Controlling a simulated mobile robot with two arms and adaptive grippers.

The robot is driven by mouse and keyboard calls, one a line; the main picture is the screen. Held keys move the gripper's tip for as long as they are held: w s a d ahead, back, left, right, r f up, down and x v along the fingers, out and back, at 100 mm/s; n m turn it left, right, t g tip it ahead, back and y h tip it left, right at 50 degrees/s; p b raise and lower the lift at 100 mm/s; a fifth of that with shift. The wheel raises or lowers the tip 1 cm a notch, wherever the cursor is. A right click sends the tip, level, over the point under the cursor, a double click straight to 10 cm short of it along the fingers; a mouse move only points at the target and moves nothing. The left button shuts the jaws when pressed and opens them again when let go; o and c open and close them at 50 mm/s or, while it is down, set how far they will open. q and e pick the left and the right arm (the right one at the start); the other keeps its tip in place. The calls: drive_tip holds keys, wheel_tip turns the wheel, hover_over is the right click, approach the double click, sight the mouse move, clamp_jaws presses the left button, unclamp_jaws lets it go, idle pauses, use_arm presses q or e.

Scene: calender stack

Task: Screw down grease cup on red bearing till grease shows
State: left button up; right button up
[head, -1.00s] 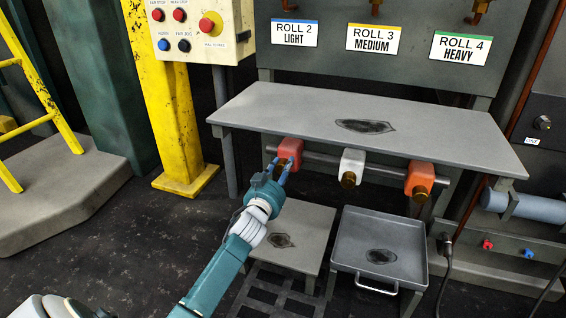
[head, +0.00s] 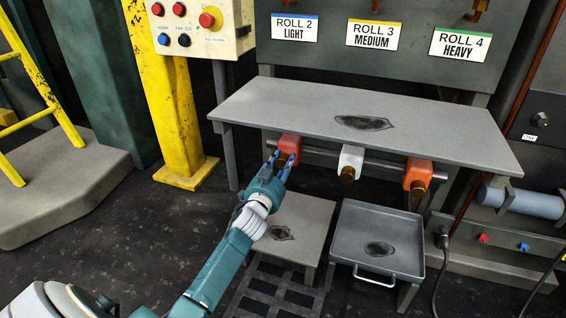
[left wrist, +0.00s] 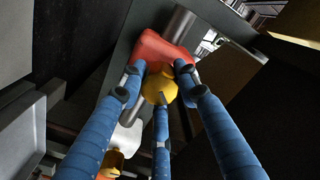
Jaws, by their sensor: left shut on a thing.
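The red bearing (head: 290,143) sits on a horizontal bar under the front edge of the grey table, left of a white bearing (head: 351,158) and an orange bearing (head: 418,171). Its brass grease cup is mostly hidden by my fingers in the head view. In the left wrist view the round brass cup (left wrist: 160,86) points at the camera, below the red bearing (left wrist: 160,50). My left gripper (head: 279,163) has its three blue fingers closed around the cup. I see no grease at the bearing. My right gripper is out of view.
The grey table (head: 250,100) overhangs the bearings. A low stand (head: 305,215) and a tray with a handle (head: 348,240) stand below, both with dark stains. A yellow post (head: 172,110) and a button panel (head: 215,45) are at left.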

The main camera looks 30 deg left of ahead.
use_arm(q)
drive_tip(key=o, duration=1.1)
drive_tip(key=shift+r, duration=0.15)
drive_tip(key=shift+o, duration=0.2)
drive_tip(key=v, duration=1.2)
